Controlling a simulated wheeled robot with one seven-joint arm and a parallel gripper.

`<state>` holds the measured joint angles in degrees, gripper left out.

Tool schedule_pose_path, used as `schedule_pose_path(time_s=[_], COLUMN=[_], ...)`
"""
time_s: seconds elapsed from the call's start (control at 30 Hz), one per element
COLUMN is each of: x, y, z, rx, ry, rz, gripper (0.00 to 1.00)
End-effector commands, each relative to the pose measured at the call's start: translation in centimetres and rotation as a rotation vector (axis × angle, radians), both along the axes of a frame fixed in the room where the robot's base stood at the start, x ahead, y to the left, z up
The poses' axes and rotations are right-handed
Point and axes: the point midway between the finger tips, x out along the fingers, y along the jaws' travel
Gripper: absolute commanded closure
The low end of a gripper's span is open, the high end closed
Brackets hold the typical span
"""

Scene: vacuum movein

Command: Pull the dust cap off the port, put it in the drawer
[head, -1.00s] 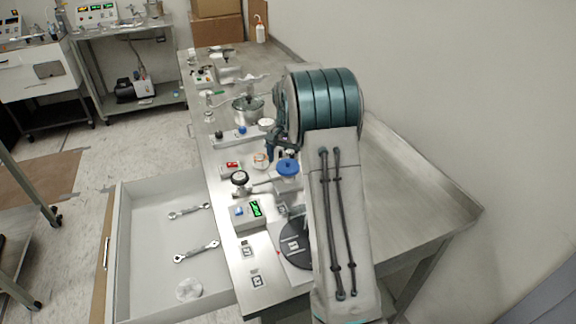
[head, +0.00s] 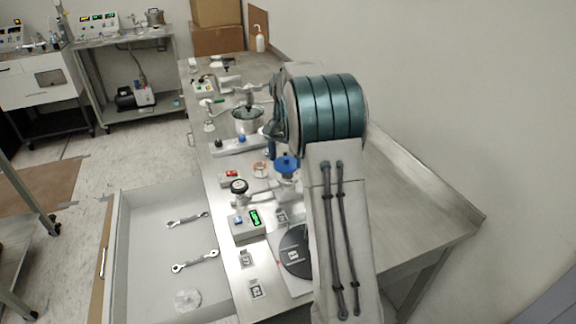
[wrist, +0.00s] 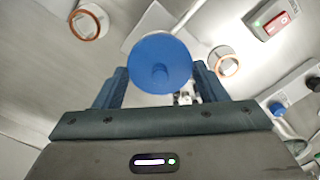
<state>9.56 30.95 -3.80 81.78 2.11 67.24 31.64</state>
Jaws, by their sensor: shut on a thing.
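The dust cap is a round blue disc with a small centre knob. In the wrist view the cap (wrist: 159,58) sits between the fingers of my gripper (wrist: 160,85), which is shut on it. In the head view the blue cap (head: 287,163) shows just left of my arm, above a pale block on the bench; my fingers are mostly hidden there. The port under the cap is not clearly visible. The drawer (head: 133,225) is open at the left of the bench and holds two wrenches (head: 195,262) and a clear round disc (head: 187,301).
The bench right of my arm is bare.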

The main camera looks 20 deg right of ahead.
Motion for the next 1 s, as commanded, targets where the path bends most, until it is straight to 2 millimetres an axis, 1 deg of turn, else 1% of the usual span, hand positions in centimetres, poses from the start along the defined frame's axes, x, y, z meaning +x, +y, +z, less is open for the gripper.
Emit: schedule_pose_path(time_s=[0.03, 0.23, 0.4, 0.5, 0.7, 1.0], x=[-0.6, -2.8, -4.3, -4.8, -5.2, -5.3], y=[1.2, 5.3, 7.7, 8.7, 9.4, 9.4], z=[0.5, 3.3, 5.0, 5.7, 6.9, 8.4], rx=[0.001, 0.0, 0.001, 0.001, 0.001, 0.001], ry=[-0.001, -0.003, -0.001, 0.001, 0.001, 0.002], rz=[0.006, 0.006, 0.004, 0.003, 0.001, 0.001], gripper=[0.6, 0.6, 0.6, 0.6, 0.6, 0.6])
